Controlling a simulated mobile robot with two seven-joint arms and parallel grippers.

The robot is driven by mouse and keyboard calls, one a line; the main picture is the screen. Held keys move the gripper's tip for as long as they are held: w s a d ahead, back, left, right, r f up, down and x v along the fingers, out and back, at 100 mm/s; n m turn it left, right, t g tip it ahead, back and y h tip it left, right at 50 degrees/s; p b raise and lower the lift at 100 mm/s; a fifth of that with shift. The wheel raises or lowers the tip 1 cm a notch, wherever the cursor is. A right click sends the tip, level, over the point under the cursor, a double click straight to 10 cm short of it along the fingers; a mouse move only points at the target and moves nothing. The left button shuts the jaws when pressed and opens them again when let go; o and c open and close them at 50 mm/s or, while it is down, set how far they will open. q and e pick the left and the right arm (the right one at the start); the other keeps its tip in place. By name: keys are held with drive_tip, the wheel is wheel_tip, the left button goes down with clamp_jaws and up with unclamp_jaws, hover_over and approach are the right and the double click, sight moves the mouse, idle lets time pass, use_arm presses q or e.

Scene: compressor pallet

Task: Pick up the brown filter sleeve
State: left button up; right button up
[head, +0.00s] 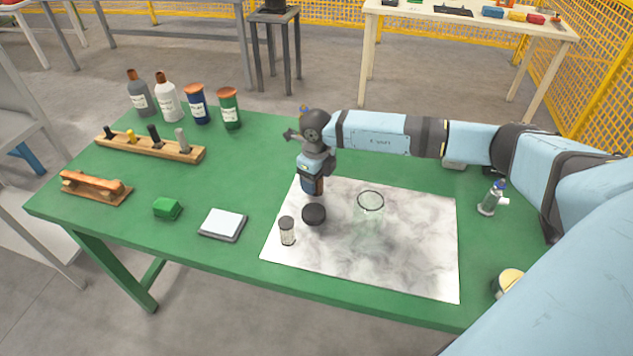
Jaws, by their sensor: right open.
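My right gripper (313,190) points down above the back left part of a marbled white mat (400,255). It is open, and its fingertips are small and dark in the head view. A small brown patch (319,187) shows at the fingertips; I cannot tell whether it is the brown filter sleeve or part of the gripper. A round black piece (313,214) lies on the mat just below the gripper. A small see-through cylinder with dark ends (287,231) stands on the mat to its left. My left gripper is not in view.
A clear glass vessel (370,202) stands on the mat. A wooden rack (175,151), orange-brown piece on a wooden base (96,186), green block (166,208), grey-white pad (223,224) and several bottles (166,98) occupy the green table's left. A small spray bottle (489,201) stands right.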

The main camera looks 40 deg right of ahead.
drive_tip(key=c, duration=1)
